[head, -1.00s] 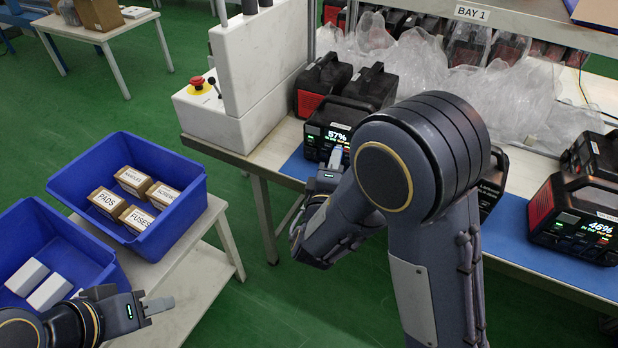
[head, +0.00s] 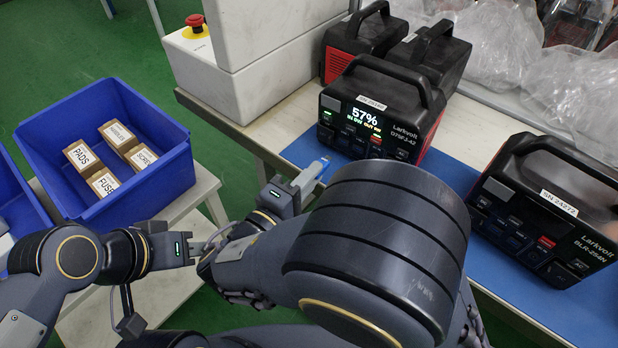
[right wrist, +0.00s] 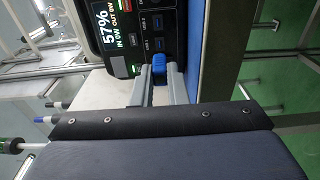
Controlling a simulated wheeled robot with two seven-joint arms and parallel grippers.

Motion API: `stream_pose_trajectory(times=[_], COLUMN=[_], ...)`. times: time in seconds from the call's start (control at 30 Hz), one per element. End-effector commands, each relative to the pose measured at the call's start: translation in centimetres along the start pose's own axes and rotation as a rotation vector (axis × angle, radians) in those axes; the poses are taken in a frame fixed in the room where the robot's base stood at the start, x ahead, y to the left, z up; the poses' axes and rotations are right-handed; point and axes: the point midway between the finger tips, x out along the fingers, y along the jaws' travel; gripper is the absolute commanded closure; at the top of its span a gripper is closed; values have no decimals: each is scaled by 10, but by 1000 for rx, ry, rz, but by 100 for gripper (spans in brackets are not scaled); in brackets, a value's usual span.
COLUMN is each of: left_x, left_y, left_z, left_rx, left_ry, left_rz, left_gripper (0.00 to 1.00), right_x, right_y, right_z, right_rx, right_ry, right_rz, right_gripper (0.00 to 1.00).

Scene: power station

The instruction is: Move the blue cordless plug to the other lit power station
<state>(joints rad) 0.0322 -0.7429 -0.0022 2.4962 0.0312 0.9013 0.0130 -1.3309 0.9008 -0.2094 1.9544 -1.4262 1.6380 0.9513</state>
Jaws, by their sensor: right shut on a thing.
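The lit power station (head: 385,105) is black with red sides and a carry handle, and reads 57%. It stands on the blue mat, and its front panel fills the top of the right wrist view (right wrist: 132,40). My right gripper (head: 312,176) is in front of this panel, shut on the blue plug (right wrist: 158,64), which shows between its fingertips (right wrist: 158,82). I cannot tell whether the plug sits in a socket.
More power stations (head: 365,45) stand behind the lit one, with clear plastic bags (head: 490,45). A white cabinet (head: 270,60) with a red stop button is at left. A blue bin (head: 60,130) holds several small boxes. My right arm hides the bench front.

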Motion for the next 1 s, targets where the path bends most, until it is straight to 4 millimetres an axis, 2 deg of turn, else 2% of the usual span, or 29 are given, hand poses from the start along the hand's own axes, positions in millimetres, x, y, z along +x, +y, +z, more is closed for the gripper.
stream_pose_trajectory(times=[0.5,1.0], left_x=[-5,-1], left_y=[2,0], left_z=[-2,0], left_rx=[0,0], left_ry=[0,-1], left_rz=[0,0], left_gripper=[64,64], right_x=[42,43], right_y=[0,-1], right_z=[1,1], right_rx=[-1,0], right_ry=[-1,0], right_rz=[-1,-1], right_gripper=[100,100])
